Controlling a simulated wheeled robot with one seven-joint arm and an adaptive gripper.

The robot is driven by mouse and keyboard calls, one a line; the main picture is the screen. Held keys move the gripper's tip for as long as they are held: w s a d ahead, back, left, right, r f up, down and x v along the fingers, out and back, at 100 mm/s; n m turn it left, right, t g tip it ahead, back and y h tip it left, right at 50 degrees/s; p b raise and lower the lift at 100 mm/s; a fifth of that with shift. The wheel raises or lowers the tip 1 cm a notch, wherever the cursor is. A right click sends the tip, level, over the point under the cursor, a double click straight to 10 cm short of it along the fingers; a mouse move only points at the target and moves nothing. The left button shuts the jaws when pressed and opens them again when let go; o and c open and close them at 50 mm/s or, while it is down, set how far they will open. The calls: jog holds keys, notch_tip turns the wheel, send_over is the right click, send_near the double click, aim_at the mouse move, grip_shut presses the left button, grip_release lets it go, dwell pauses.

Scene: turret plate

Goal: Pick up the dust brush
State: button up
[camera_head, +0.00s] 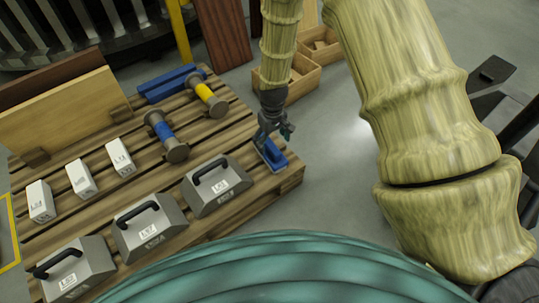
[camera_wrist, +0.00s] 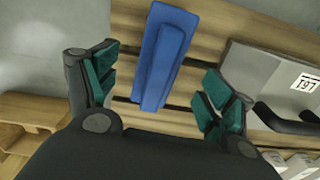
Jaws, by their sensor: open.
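The dust brush looks to be the blue, long, narrow piece (camera_head: 273,155) lying on the wooden pallet near its right corner. It also shows in the wrist view (camera_wrist: 165,58), top centre, as a wider blue base with a narrower raised bar along it. My gripper (camera_head: 275,133) is just above the brush, pointing down, and hides part of it in the head view. In the wrist view my gripper (camera_wrist: 158,88) is open, with one green-padded finger on each side of the brush's near end. Nothing is held; contact cannot be told.
The pallet (camera_head: 285,182) also carries grey cases with black handles (camera_head: 215,190), white blocks (camera_head: 120,158), a blue-banded spool (camera_head: 165,135), a yellow-banded spool (camera_head: 208,98) and another blue piece (camera_head: 168,84). Wooden bins (camera_head: 305,80) stand behind. Floor to the pallet's right is clear.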

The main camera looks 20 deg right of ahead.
aim_at(273, 158)
jog(key=shift+w+a+f+b, duration=0.15)
jog(key=shift+f+b, duration=0.6)
jog(key=shift+f, duration=0.4)
jog(key=shift+w+f+b, duration=0.2)
jog(key=shift+f+b, duration=0.55)
jog(key=shift+f, duration=0.45)
jog(key=shift+w+a+f+b, duration=0.15)
jog(key=shift+f+b, duration=0.6)
jog(key=shift+f, duration=0.4)
jog(key=shift+d, duration=0.1)
jog(key=c, duration=1.2)
